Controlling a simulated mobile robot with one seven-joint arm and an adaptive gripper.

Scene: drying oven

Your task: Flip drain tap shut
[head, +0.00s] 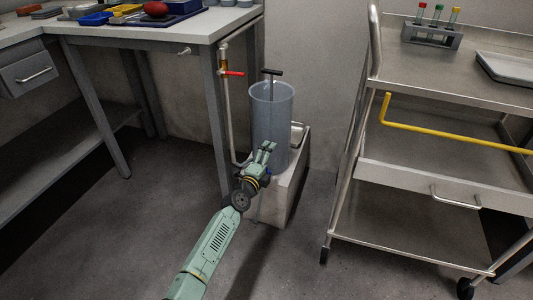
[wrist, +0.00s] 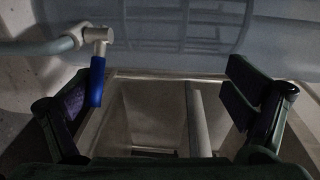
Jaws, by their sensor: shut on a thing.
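The drain tap (wrist: 97,68) shows in the wrist view at upper left, a pale metal fitting on a pipe with a blue lever hanging straight down. My gripper (wrist: 165,100) is around the lever, which lies against the left finger. The right finger stands well to the right of it.
The tank stands on a pale block (head: 282,190). A red-handled valve (head: 232,73) sits on the upright pipe left of the tank. A workbench (head: 130,33) is at left. A steel cart (head: 430,175) with a yellow bar (head: 450,135) is at right. The floor between is clear.

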